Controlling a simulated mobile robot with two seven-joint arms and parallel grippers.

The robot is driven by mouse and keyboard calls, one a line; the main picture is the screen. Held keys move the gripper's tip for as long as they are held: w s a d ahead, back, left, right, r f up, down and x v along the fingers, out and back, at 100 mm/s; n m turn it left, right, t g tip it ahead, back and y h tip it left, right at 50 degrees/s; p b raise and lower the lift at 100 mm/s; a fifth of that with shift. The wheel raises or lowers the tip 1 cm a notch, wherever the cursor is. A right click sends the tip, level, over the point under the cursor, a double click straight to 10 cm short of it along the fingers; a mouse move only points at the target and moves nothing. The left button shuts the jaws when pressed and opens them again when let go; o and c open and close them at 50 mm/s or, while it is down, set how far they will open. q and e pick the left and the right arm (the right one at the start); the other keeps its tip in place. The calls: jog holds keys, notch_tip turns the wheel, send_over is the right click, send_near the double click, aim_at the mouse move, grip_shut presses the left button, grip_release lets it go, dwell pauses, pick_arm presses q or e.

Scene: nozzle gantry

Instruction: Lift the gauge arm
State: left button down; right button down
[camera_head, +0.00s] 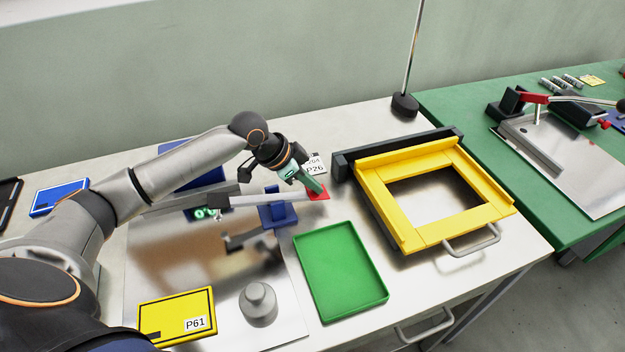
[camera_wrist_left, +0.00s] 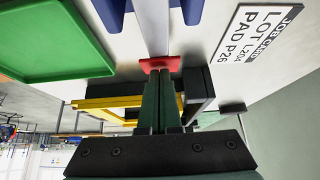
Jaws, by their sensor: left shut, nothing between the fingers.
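The gauge arm (camera_head: 255,200) is a long light-grey bar with a red tip (camera_head: 318,192). It runs from a dark pivot block at the left, past a blue bracket (camera_head: 278,212), over the metal plate. In the left wrist view the bar (camera_wrist_left: 152,28) points down the picture to its red end (camera_wrist_left: 160,63), between the blue bracket's two uprights (camera_wrist_left: 192,10). My left gripper (camera_head: 320,189) is shut and empty, its green-dark fingers close together at the red tip. The fingertips show in the left wrist view (camera_wrist_left: 161,78) right by the red end; I cannot tell whether they touch it. My right gripper is not in view.
A green tray (camera_head: 340,268) lies in front of the red tip. A yellow frame (camera_head: 435,242) stands to the right. A job card (camera_head: 314,165) lies behind my gripper. A grey knob-topped weight (camera_head: 258,304) and a yellow P61 case (camera_head: 178,314) are at the front.

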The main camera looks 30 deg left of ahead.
aim_at(283, 197)
pick_arm(q)
jog(key=shift+a, duration=0.1)
jog(key=v, duration=1.2)
jog(key=shift+r, duration=0.2)
jog(key=shift+s, duration=0.15)
